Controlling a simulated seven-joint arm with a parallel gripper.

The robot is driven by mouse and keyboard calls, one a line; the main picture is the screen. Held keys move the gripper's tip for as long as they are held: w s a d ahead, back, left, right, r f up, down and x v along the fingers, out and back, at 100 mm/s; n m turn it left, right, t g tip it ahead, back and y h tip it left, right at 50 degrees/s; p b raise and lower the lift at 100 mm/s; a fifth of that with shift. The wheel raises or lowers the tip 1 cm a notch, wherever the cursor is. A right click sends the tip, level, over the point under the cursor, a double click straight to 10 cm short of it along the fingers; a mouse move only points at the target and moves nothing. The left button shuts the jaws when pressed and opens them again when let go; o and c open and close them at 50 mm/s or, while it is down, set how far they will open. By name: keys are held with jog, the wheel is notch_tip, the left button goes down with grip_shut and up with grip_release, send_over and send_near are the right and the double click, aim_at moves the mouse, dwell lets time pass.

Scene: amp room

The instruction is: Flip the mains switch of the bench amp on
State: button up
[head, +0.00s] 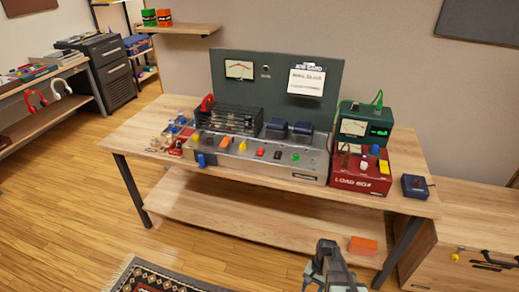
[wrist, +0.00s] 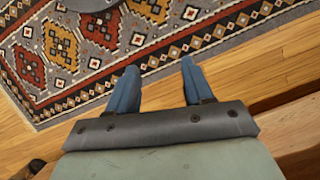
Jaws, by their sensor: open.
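The bench amp (head: 290,167) is a long grey chassis with a green back panel, standing on the wooden bench in the head view. Its front carries a row of coloured knobs and switches, including a yellow one (head: 243,146), a red one (head: 260,152) and a green one (head: 295,157). Which of these is the mains switch, and its position, is too small to tell. My gripper (head: 333,287) is low at the bottom of the head view, in front of the bench and well apart from the amp. In the wrist view its two blue fingers (wrist: 158,85) are spread and empty above the floor.
A red load box (head: 360,184) and a green meter box (head: 378,113) stand right of the amp. A small dark blue box (head: 415,187) sits at the bench's right end. An orange block (head: 363,245) lies on the lower shelf. A patterned rug (wrist: 130,45) covers the floor.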

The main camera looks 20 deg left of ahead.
jog(key=w+a+r+m+t+y, duration=0.1)
jog(key=w+a+r+m, duration=0.1)
jog(key=w+a+r, duration=1.1)
jog(key=w+a+r+t+y, duration=0.1)
jog(key=w+a+r, duration=0.4)
jog(key=a+r, duration=0.4)
jog(key=w+a+r+y, duration=0.1)
jog(key=w+a+r, duration=0.4)
jog(key=a+r, duration=0.35)
notch_tip(320, 180, up, 19)
jog(key=n+t+h, duration=0.2)
jog(key=n+h, duration=0.2)
jog(key=n, duration=0.1)
send_over(259, 154)
notch_tip(259, 154, down, 12)
jog(key=shift+w+f, duration=0.1)
jog(key=shift+f, duration=0.1)
